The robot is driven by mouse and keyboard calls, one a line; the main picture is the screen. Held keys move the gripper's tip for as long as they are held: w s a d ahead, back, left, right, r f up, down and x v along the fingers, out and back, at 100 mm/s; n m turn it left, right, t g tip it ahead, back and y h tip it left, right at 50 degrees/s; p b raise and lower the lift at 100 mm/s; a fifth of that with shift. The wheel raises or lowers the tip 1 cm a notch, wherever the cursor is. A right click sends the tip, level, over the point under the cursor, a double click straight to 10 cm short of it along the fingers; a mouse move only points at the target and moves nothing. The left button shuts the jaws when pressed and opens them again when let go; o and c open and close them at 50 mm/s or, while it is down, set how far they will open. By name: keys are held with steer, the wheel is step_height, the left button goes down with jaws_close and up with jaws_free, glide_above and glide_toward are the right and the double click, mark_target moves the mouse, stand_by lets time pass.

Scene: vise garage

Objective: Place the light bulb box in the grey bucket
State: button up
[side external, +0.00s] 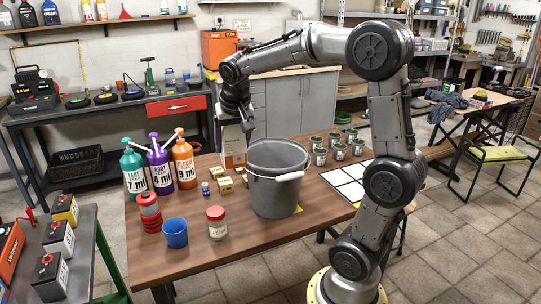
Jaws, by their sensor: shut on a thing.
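The grey bucket (277,192) stands upright on the wooden table, with a white grip on its wire handle. A tall white and orange box (233,150), which looks like the light bulb box, is just behind and left of the bucket. Its lower part is partly hidden by the bucket and small boxes, so I cannot tell whether it touches the table. My gripper (235,121) points down at the top of this box and is shut on it, left of and above the bucket rim.
Several small tan boxes (226,185) lie left of the bucket. A blue cup (174,233) and a red-lidded jar (216,223) are in front. Several green cans (320,150) and a white grid sheet (349,181) are to the right.

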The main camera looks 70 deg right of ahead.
step_height(320, 180, up, 7)
steer(key=m+g, duration=0.3)
steer(key=m, duration=0.5)
glide_above(275, 180)
steer(key=w+d, duration=0.3)
steer(key=d, duration=0.2)
steer(key=shift+h, duration=0.5)
step_height(275, 180, down, 23)
steer(key=shift+a, duration=0.1)
steer(key=shift+f, duration=0.1)
steer(key=shift+f, duration=0.55)
steer(key=o, duration=1.2)
steer(key=shift+f, duration=0.15)
steer(key=shift+o, duration=0.2)
